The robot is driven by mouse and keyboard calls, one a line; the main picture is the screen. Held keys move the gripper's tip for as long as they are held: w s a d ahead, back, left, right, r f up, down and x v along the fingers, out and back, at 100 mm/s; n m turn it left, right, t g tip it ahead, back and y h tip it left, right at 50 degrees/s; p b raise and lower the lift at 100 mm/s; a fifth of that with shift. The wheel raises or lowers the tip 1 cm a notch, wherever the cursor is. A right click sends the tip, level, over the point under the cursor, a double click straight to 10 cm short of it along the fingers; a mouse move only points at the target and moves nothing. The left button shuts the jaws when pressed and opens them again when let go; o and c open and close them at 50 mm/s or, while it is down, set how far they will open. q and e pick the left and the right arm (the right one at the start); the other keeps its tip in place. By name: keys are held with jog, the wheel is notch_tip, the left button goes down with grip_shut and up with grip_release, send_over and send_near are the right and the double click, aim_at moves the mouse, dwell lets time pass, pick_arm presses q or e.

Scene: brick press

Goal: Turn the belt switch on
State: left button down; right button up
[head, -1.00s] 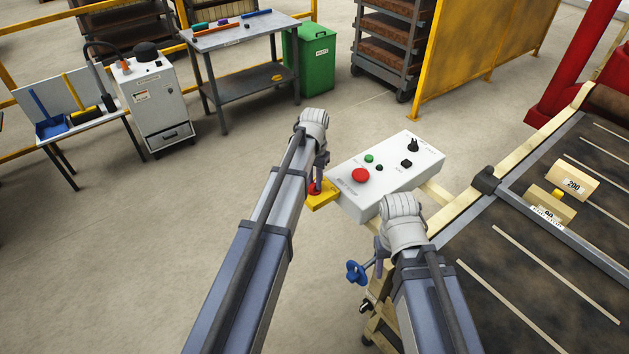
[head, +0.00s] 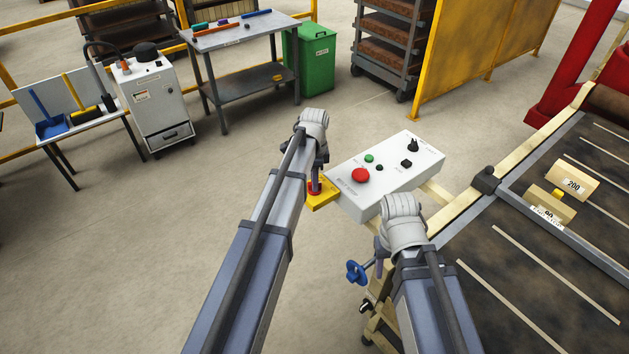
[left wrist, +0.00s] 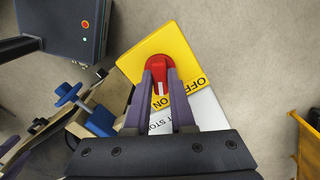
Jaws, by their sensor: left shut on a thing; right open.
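The belt switch is a red knob (left wrist: 158,72) on a yellow plate (left wrist: 132,62) marked OFF and ON. In the head view the yellow plate (head: 326,202) sits at the left end of the white control box (head: 362,203). My left gripper (left wrist: 164,75) is shut on the red knob, one finger on each side. The knob's white mark points down the left wrist view, toward the ON label; the fingers partly hide the knob. My right gripper (head: 379,258) is open, below the control box near a blue handwheel (head: 354,272), and partly hidden by its wrist.
The control box carries a large red button (head: 360,175), a green button (head: 369,158) and black knobs. Open floor (head: 130,250) lies to the left.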

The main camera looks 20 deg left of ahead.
pick_arm(q)
jog(key=shift+m, duration=1.5)
jog(key=c, duration=0.8)
grip_release()
jog(key=shift+o, duration=0.2)
notch_tip(320, 180, up, 8)
jog(key=p, duration=0.8)
jog(key=shift+f, duration=0.1)
